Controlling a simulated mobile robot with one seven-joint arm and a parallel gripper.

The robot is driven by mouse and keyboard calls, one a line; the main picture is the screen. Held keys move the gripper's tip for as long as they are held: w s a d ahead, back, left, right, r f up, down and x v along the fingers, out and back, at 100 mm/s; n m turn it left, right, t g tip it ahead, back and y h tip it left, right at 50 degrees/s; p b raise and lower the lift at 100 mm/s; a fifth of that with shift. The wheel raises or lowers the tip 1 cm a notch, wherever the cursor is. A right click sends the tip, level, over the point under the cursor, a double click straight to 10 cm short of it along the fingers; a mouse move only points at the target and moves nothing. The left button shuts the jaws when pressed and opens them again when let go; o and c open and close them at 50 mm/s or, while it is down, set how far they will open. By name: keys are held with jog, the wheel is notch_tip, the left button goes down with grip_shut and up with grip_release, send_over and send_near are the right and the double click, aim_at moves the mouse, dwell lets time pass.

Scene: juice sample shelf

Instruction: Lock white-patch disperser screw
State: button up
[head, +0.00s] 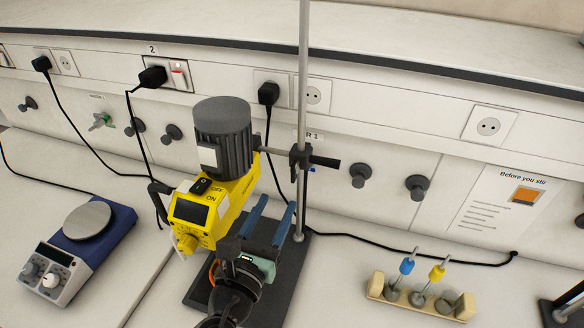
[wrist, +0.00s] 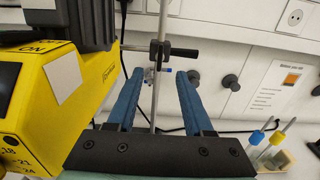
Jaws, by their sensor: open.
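The yellow disperser (head: 225,205) with a grey motor stands at centre in the head view and at left in the wrist view (wrist: 50,110). A white patch shows on its side in the wrist view (wrist: 62,72). A black clamp (head: 299,160) sits on the upright rod behind it. A dark screw handle (head: 325,162) sticks out to the right of the clamp and also shows in the wrist view (wrist: 186,54). My gripper (head: 276,204) is open and empty, its blue fingers pointing toward the rod, below the clamp and apart from the handle.
The metal rod (head: 304,80) rises from a dark base plate (head: 280,290). A blue hotplate (head: 100,225) stands at left. A wooden rack (head: 377,285) with blue- and yellow-topped items stands at right. Wall knobs, sockets and black cables lie behind.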

aim_at(292, 174)
jog(key=p+x, duration=0.1)
jog(key=x, duration=0.8)
jog(key=shift+w+d+f, duration=0.1)
jog(key=shift+w+d, duration=0.05)
jog(key=shift+w, duration=0.15)
jog(key=shift+s, duration=0.1)
grip_shut()
